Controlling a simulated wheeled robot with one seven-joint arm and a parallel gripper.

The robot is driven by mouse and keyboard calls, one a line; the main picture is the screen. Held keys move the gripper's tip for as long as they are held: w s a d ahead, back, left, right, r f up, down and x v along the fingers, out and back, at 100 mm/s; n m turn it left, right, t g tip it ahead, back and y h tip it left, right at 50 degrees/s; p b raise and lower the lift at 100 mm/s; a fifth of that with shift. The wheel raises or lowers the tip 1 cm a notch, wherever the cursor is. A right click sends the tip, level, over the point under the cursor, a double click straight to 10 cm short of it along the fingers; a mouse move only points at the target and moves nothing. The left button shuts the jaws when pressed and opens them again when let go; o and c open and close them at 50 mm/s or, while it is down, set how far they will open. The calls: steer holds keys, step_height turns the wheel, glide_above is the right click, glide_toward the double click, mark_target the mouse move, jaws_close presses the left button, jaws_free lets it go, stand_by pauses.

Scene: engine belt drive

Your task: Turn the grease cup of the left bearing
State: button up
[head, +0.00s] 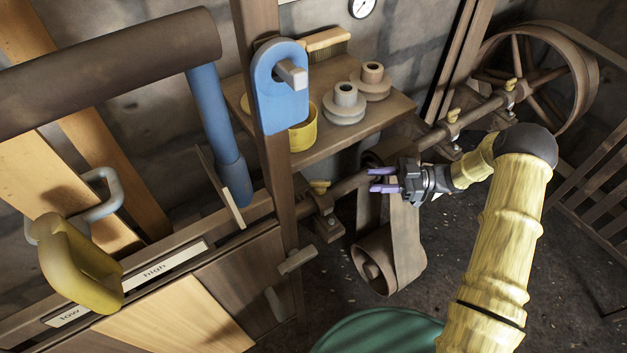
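A line shaft (345,187) runs from the middle up to the right. The left bearing (325,212) sits at its near end, beside a wooden post, with a small yellow-brass grease cup (319,186) on top. My gripper (371,180) is to the right of this cup, in front of the shaft and belt, with its two purple fingers pointing left. The fingers are apart with nothing seen between them. A clear gap lies between the fingertips and the cup. More brass cups stand on a middle bearing (453,117) and a right bearing (511,85).
A wooden post (278,170) with a blue plate (281,100) stands just left of the cup. A shelf (385,110) with stepped pulleys (345,103) and a yellow pot (303,130) is above. A belt (406,240) hangs below my gripper. A spoked wheel (560,75) is at right.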

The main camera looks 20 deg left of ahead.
mark_target(313, 181)
steer(key=x, duration=1.7)
steer(key=shift+s+b, duration=0.1)
steer(key=shift+b, duration=0.2)
steer(key=shift+c, duration=0.3)
jaws_close()
